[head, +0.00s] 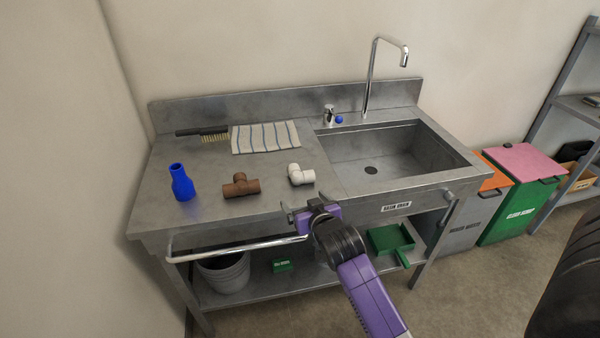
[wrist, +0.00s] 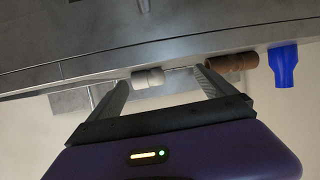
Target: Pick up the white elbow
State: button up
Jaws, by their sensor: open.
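The white elbow (head: 300,175) lies on the steel counter (head: 240,209) left of the sink, near the front edge. It also shows in the wrist view (wrist: 148,78), between and beyond my two fingers. My gripper (head: 311,211) is in front of the counter's front edge, just below and right of the elbow in the head view. In the wrist view my gripper (wrist: 162,84) is open, with nothing between the fingertips. The gripper and the elbow are apart.
A brown tee (head: 241,185) and a blue reducer (head: 182,182) stand left of the elbow. A striped cloth (head: 265,137) and a brush (head: 203,133) lie behind. The sink (head: 385,151) is at right. A rail (head: 240,249) runs along the counter's front.

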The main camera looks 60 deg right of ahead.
jog(key=m, duration=0.1)
send_near(303, 178)
jog(key=w, duration=0.1)
jog(key=d+f, duration=0.1)
jog(key=w+d, duration=0.1)
jog(key=shift+w+f+g+h, duration=0.25)
jog(key=shift+w+g+h, duration=0.05)
jog(key=shift+w+g, duration=0.1)
jog(key=shift+p+x, duration=0.65)
jog(key=shift+x, duration=3.2)
jog(key=shift+s+d, duration=0.1)
jog(key=c, duration=1.3)
jog(key=shift+c, duration=0.8)
jog(key=shift+r, duration=0.15)
